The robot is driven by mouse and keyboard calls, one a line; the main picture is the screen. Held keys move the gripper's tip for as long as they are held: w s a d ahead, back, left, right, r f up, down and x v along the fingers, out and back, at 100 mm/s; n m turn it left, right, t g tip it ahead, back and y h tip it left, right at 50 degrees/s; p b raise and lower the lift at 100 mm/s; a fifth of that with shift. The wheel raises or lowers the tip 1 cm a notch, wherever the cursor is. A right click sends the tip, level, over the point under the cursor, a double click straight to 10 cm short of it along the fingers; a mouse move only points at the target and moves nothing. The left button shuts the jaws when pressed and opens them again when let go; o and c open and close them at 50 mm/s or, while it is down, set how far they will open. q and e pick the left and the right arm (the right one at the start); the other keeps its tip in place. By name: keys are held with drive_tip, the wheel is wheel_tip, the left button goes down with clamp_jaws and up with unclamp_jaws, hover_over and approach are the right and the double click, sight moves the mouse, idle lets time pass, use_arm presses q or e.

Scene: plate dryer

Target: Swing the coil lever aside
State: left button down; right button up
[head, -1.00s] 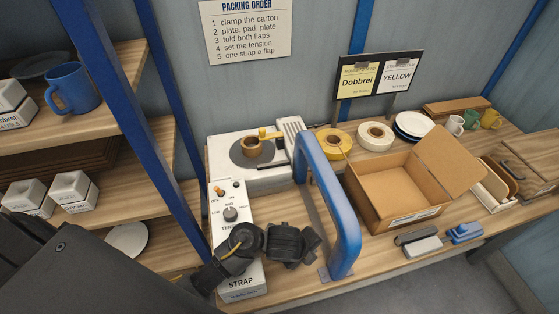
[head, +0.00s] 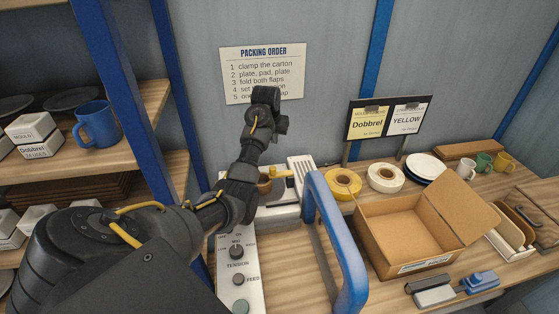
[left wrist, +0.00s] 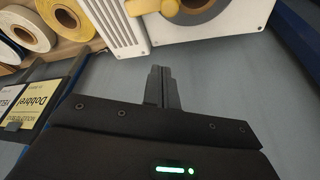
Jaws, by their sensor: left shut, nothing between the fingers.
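The coil lever (head: 283,173) is a yellow arm on the white coil machine (head: 300,168) at the back of the bench. It sits beside a brown hub (head: 264,184), which my left arm partly covers. In the left wrist view the yellow lever (left wrist: 150,6) shows at the top edge, cut off by the frame. My left gripper (head: 267,97) is raised above the machine, in front of the wall sign. Its fingers (left wrist: 160,70) are shut and empty, apart from the lever. My right gripper is not in view.
A blue arch (head: 335,240) stands on the bench right of the control box (head: 238,265). An open carton (head: 405,235) lies beyond it. Yellow tape (head: 343,183) and white tape (head: 385,177) rolls sit behind. Shelves with a blue mug (head: 97,125) are at left.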

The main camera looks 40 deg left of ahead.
use_arm(q)
drive_tip(key=shift+w+f, duration=0.1)
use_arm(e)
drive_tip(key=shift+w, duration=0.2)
